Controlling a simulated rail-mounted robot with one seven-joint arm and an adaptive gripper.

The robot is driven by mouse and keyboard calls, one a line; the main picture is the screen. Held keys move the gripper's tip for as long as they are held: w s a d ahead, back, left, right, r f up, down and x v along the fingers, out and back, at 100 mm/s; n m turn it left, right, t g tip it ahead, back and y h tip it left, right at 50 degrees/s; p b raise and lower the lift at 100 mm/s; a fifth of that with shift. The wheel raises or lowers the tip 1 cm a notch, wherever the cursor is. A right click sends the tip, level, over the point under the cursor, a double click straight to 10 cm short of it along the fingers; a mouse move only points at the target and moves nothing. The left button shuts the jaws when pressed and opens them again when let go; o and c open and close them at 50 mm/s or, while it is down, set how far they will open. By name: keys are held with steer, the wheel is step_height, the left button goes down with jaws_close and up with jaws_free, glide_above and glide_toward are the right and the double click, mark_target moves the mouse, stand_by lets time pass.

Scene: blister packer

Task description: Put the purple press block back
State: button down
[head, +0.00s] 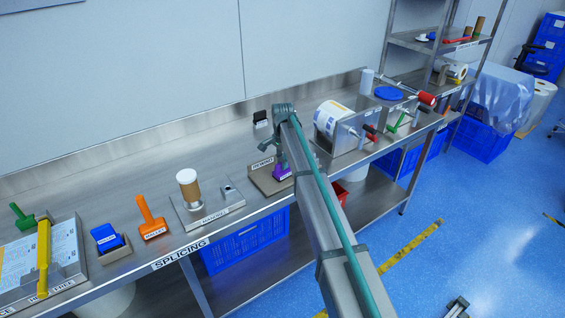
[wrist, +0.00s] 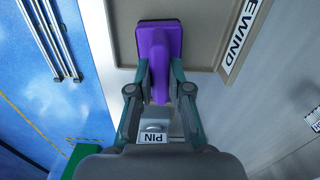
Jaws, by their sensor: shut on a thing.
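The purple press block (wrist: 160,38) is in the upper middle of the wrist view, with a wide dark-edged base and a narrow raised handle. My gripper (wrist: 160,78) is shut on its handle, one finger on each side. In the head view a small part of the purple block (head: 281,172) shows below my gripper (head: 280,160), mostly hidden by my arm. The block is over or on the tan tray (head: 264,180) marked REWIND; I cannot tell whether it touches. The tray (wrist: 205,50) also shows in the wrist view.
A PIN label (wrist: 152,138) on a small grey part sits close below the fingers. Left along the bench stand the cylinder on its base (head: 188,185), an orange mallet (head: 150,218) and a blue block (head: 106,237). A label roll on a stand (head: 335,120) is to the right.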

steer(key=shift+f, duration=0.1)
steer(key=c, duration=1)
jaws_free()
